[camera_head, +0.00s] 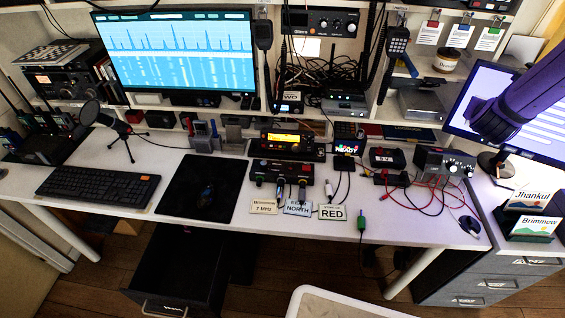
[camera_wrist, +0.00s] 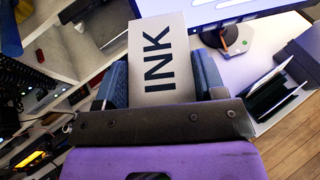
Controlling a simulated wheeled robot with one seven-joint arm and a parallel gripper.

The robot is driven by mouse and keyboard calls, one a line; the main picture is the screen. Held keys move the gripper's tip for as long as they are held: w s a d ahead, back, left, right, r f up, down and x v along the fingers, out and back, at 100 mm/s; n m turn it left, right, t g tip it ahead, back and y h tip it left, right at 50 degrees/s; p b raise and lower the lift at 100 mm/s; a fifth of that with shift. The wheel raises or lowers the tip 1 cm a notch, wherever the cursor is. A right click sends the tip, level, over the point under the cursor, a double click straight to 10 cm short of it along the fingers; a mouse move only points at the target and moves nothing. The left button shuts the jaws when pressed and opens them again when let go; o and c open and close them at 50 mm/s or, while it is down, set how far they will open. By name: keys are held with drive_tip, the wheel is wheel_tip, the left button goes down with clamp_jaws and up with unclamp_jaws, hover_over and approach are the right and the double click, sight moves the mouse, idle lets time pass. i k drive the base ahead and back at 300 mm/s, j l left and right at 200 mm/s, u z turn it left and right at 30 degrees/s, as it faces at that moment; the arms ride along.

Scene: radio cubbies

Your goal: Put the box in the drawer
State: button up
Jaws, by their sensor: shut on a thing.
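A pale grey box (camera_wrist: 160,50) with "INK" in dark letters shows in the wrist view. My gripper (camera_wrist: 161,77) is shut on it, with one blue finger at each side. In the head view my purple arm reaches in at the upper right, in front of the right monitor; I cannot make out the box there. A black drawer (camera_head: 178,268) stands pulled open below the desk, left of centre, and its inside looks dark and empty. A grey drawer unit (camera_head: 482,283) at the lower right appears shut.
The white desk (camera_head: 120,215) holds a keyboard (camera_head: 97,187), a mouse mat (camera_head: 200,187), radios and cables. The right monitor (camera_head: 475,112) and name cards (camera_head: 535,226) are near my arm. A pale chair back (camera_head: 335,303) stands at the front.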

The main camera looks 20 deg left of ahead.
sight(185, 284)
drive_tip(key=l+u, duration=0.2)
drive_tip(key=u, duration=1.3)
drive_tip(key=i+l, duration=0.05)
